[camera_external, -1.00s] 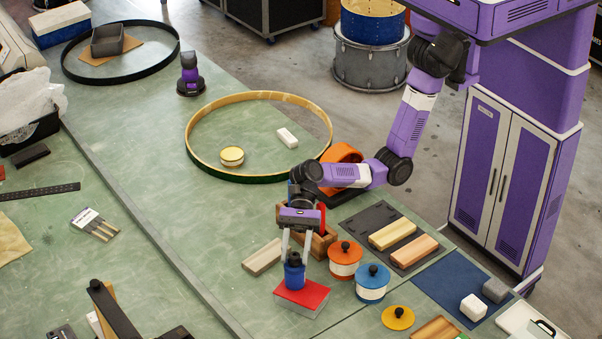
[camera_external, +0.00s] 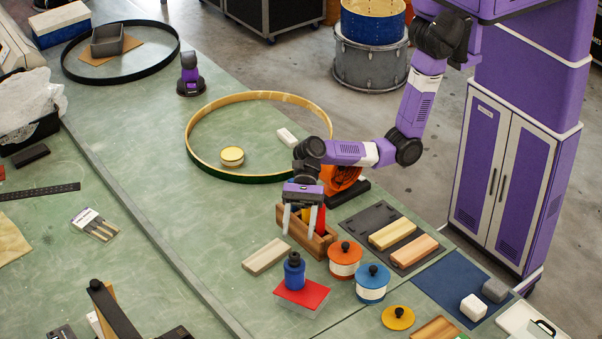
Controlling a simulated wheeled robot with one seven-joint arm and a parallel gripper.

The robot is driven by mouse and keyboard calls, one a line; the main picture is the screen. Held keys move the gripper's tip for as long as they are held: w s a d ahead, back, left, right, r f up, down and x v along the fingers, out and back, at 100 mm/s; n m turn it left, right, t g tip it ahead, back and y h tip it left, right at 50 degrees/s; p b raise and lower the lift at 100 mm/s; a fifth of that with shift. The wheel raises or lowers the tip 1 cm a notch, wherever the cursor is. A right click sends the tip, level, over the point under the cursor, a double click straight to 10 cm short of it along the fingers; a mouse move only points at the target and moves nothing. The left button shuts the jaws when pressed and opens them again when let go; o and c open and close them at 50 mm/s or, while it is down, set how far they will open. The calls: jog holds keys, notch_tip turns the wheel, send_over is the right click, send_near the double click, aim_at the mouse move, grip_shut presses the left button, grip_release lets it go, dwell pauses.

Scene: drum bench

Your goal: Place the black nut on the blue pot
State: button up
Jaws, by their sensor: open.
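A small dark blue pot (camera_external: 294,277) stands upright on a red-topped block (camera_external: 302,295). A black piece, which looks like the black nut (camera_external: 293,259), sits on top of it; the nut's shape is too small to make out. A white pot with a blue lid and a black knob (camera_external: 372,284) stands to the right, so which one is the blue pot is not certain. My gripper (camera_external: 299,230) is open and empty above and slightly behind the dark blue pot, its two pale fingers pointing down, clear of the black piece.
A wooden box (camera_external: 318,245) with red contents stands just behind my gripper. An orange-lidded pot (camera_external: 345,258) is close on the right, a yellow lid (camera_external: 398,317) farther front. A wood block (camera_external: 265,256) lies on the left.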

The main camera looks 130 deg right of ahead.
jog(key=p+v, duration=0.1)
jog(key=v, duration=0.3)
jog(key=shift+s+d+r+p, duration=0.15)
jog(key=shift+s+d+p, duration=0.15)
jog(key=shift+p, duration=0.1)
jog(key=shift+a, duration=0.1)
